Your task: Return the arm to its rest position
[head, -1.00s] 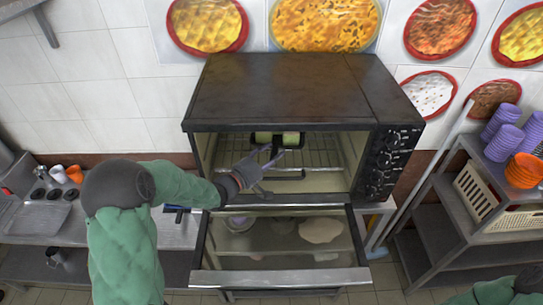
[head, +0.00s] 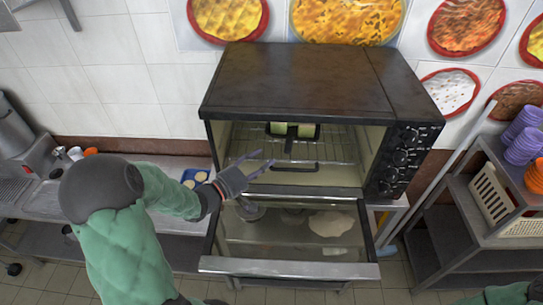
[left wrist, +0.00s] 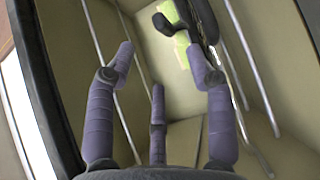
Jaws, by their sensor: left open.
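My left gripper (head: 258,163) is open and empty at the mouth of the oven (head: 300,85), above its lowered door (head: 290,268). Its spread purple fingers also show in the left wrist view (left wrist: 160,65). Inside the oven, light green items (head: 292,130) sit toward the back of the wire rack (head: 340,148), with dark handle-like parts in front of them. In the wrist view the green items (left wrist: 170,12) and a dark part lie beyond the fingers, apart from them. My green left arm reaches in from the left. My right gripper is out of view; only some green sleeve shows at bottom right.
A blue tray (head: 188,174) with round pale pieces lies on the steel counter (head: 160,222) left of the oven. A shelf (head: 480,205) with a cream basket (head: 492,195) and purple bowls (head: 523,143) stands at right. Glass in the lowered door shows items below.

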